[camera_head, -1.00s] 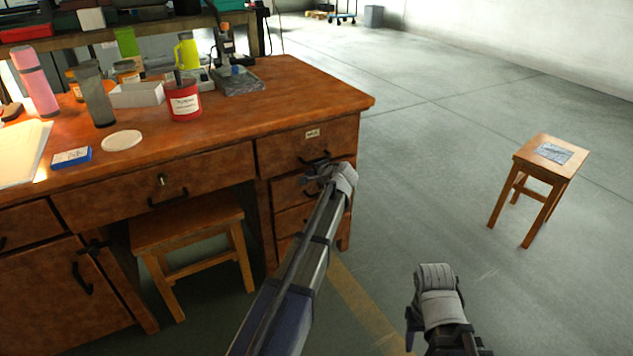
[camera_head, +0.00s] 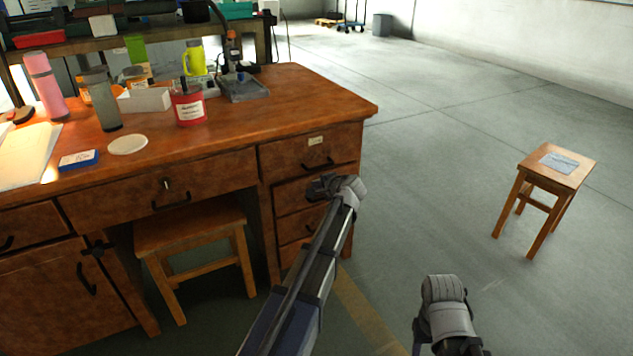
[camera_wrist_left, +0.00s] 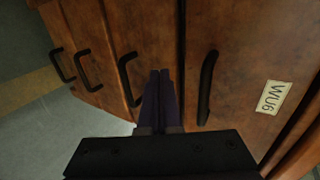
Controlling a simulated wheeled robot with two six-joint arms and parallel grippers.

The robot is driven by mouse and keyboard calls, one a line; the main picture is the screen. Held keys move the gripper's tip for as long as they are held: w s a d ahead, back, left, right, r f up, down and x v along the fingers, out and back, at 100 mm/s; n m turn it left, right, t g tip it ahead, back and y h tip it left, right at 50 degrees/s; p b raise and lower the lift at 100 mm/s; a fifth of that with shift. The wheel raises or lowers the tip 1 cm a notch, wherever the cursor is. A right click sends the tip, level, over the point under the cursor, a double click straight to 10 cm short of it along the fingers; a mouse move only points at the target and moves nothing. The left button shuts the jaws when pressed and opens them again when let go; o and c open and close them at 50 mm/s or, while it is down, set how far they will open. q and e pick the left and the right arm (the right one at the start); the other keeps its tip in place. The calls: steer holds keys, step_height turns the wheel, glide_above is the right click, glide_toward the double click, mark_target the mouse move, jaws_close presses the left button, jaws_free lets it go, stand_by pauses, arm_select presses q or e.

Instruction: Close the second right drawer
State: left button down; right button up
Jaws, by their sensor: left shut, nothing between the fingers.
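The wooden desk's right drawer stack stands below the desktop. My left gripper (camera_head: 318,187) is shut and empty, fingertips (camera_wrist_left: 160,74) at this drawer's front; contact is unclear. My right gripper (camera_head: 416,334) hangs low, jaws unclear.
Lower drawers (camera_head: 290,228) sit under the second one. A stool (camera_head: 190,232) stands in the desk's knee space. Another stool (camera_head: 556,172) stands at the right on open floor. The desktop (camera_head: 240,110) holds bottles, a red tin and papers.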

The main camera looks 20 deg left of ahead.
arm_select(q)
steer(key=p+v, duration=0.4)
steer(key=v, duration=0.6)
steer(key=shift+s, duration=0.1)
steer(key=s+d+f+n+g+h, duration=0.1)
steer(key=s+d+f+g+h, duration=0.25)
steer(key=s+d, duration=0.55)
steer(key=s+d+f+n+g+h, duration=0.15)
steer(key=s+d+f, duration=0.25)
steer(key=s+d, duration=0.5)
steer(key=s+d+f+n+g+h, duration=0.1)
steer(key=s+d+f+g+h, duration=0.35)
steer(key=s, duration=0.75)
step_height(320, 180, up, 39)
steer(key=d+t+y+p, duration=0.1)
steer(key=t+p, duration=0.1)
steer(key=p, duration=3.6)
steer(key=shift+d+r+p, duration=0.2)
steer(key=shift+r+p, duration=0.05)
steer(key=shift+p, duration=0.05)
steer(key=shift+w, duration=0.1)
